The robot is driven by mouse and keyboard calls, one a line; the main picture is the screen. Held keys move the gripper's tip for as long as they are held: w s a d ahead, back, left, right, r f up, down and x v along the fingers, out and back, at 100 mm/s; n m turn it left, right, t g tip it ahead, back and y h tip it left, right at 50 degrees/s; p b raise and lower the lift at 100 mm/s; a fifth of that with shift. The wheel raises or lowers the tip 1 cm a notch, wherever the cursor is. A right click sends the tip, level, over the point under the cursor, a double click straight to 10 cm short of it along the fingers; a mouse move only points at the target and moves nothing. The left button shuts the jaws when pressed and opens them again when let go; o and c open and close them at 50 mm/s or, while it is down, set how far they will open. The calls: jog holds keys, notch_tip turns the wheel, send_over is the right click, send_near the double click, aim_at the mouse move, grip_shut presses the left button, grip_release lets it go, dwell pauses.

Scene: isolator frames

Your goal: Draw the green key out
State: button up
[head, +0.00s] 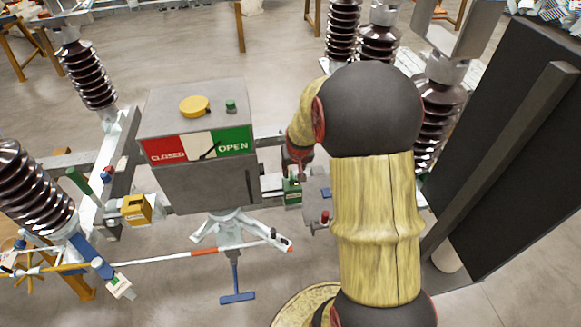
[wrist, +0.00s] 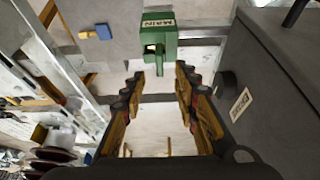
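A green lock housing (wrist: 158,38) with a "MAIN" label is at the top centre of the wrist view. A narrow green piece (wrist: 160,68), which looks like the green key, sticks out of it toward my gripper. My gripper (wrist: 159,82) is open, with its two fingers apart on either side of this piece, and nothing is visibly clamped. In the head view the green housing (head: 292,191) sits right of the switch box, just below my gripper (head: 299,168). The key cannot be made out there.
The grey switch box (head: 200,185) with CLOSED and OPEN signs stands close left of my gripper. A yellow lock block (head: 136,209) is at its left. Brown ribbed insulators (head: 86,75) and a dark panel (head: 515,140) flank the area.

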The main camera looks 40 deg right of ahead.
aim_at(292, 175)
jog(key=x, duration=0.7)
jog(key=shift+f+b, duration=0.2)
jog(key=shift+b, duration=0.15)
jog(key=shift+s, duration=0.1)
jog(key=c, duration=0.8)
jog(key=shift+r, duration=0.1)
jog(key=shift+r+p, duration=2.2)
jog(key=shift+r, duration=1.5)
